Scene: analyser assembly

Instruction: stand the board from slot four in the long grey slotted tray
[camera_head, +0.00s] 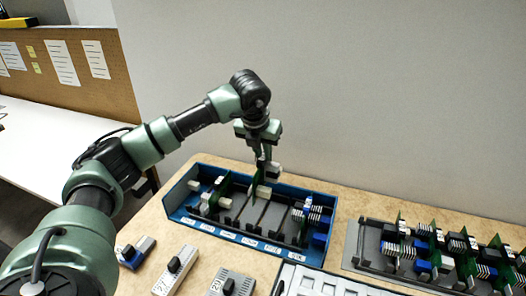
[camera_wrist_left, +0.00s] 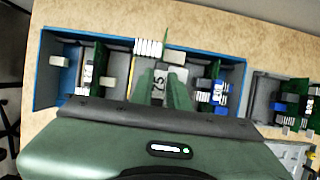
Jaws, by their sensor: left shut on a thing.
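My left gripper (camera_head: 263,162) is over the blue slotted box (camera_head: 197,172), shut on a green board (camera_head: 254,184) that hangs upright with a pale block at its lower end. In the left wrist view the gripper (camera_wrist_left: 167,90) surrounds a label that seems to read 75 (camera_wrist_left: 159,84). I cannot tell whether the board is still in its slot or just clear of it. The long grey slotted tray (camera_head: 352,243) is at the right, with several upright green boards (camera_head: 437,262) in it. My right gripper is not in view.
Other boards stand in the blue box at its left (camera_head: 220,190) and right (camera_head: 305,222). Grey and blue modules (camera_head: 174,268) lie on the table in front of the box. A white-topped tray (camera_head: 310,283) is at the front edge. The wall is behind.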

